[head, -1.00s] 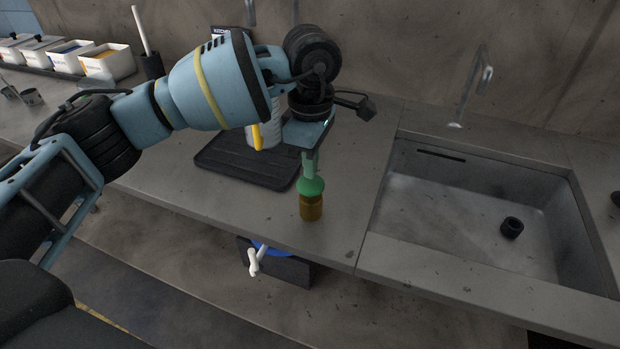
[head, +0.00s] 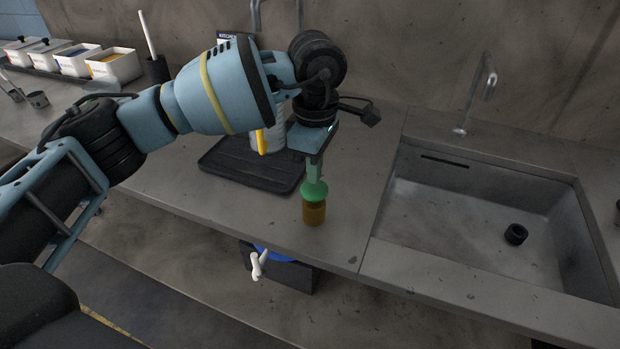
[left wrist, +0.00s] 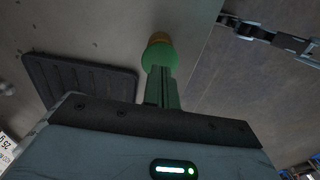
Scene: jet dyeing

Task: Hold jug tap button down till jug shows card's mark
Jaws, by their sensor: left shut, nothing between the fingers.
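My left gripper (head: 315,170) is shut and empty, its green fingers pointing down at the green dome top (head: 314,191) of a small amber bottle (head: 314,213). The bottle stands on the counter near its front edge; whether the fingertips touch the dome I cannot tell. In the left wrist view the fingers (left wrist: 161,85) line up with the dome (left wrist: 158,55). A pale vessel with a yellow strip (head: 262,141), perhaps the jug, is mostly hidden behind my wrist. A card headed "KITCHEN" (head: 224,37) is largely covered by my arm. I make out no tap button. My right gripper is not seen.
A black ribbed mat (head: 240,170) lies left of the bottle. A sink (head: 470,210) with a faucet (head: 488,75) and a small black ring (head: 515,234) is at right. White bins (head: 112,67) stand far left. A white-handled valve (head: 258,264) sits below the counter.

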